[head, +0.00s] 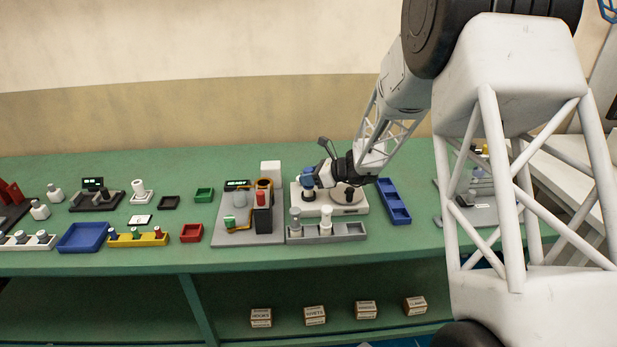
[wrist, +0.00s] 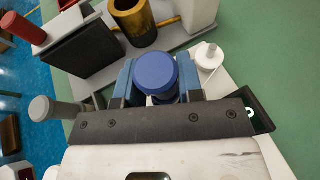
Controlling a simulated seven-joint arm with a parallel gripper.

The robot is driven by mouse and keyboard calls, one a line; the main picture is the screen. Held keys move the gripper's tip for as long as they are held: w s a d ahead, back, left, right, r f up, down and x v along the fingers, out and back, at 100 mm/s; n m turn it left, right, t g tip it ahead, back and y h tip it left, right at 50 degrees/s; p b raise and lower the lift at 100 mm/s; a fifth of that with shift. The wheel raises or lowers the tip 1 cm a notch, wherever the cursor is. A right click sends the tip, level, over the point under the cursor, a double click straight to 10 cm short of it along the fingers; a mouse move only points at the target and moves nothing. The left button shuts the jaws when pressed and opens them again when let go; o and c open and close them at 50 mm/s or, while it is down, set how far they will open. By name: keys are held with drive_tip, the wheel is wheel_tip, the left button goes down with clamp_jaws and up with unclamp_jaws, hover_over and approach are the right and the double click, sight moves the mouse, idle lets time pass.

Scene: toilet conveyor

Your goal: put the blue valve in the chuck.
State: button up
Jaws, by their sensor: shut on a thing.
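The blue valve (wrist: 155,72) is between the two blue fingers of my gripper (wrist: 155,85) in the wrist view, its round cap facing the camera. In the head view my gripper (head: 309,181) is shut on it above the left part of a white machine base (head: 348,210). A dark round part (head: 308,195) sits on that base just under the gripper; it may be the chuck, but the gripper and valve cover much of it. I cannot tell whether the valve touches it.
A grey tray (head: 342,232) with grey and white valves stands in front of the base. A grey station (head: 240,238) with a red-topped black block and an orange ring is to the left. A blue divided tray (head: 394,202) is to the right. Green table shows between them.

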drive_tip(key=o, duration=1)
drive_tip(key=shift+f, duration=0.1)
drive_tip(key=shift+c, duration=0.2)
drive_tip(key=v, duration=1.2)
drive_tip(key=shift+s, duration=0.15)
